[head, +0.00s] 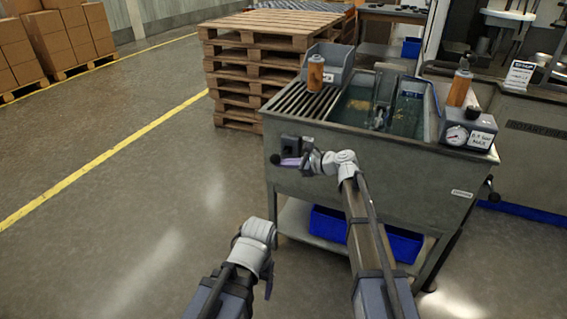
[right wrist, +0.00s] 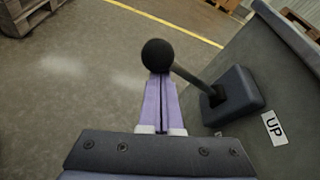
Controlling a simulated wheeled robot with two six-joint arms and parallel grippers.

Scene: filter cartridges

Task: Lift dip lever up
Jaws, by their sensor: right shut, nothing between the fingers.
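The dip lever is a rod with a black ball knob (right wrist: 158,55), coming out of a dark housing on the tank's side wall in the right wrist view. The knob also shows in the head view (head: 275,158), at the tank's front left corner. My right gripper (right wrist: 160,78) is shut and empty, its purple fingers together. Their tips are at the knob, not around it; I cannot tell whether they touch. It also shows in the head view (head: 300,162). My left gripper (head: 268,285) hangs low over the floor; its finger gap is not clear.
A label reading UP (right wrist: 274,128) is beside the lever housing. The metal tank (head: 365,190) holds liquid. A gauge box (head: 468,134) sits at right. The floor at left is clear.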

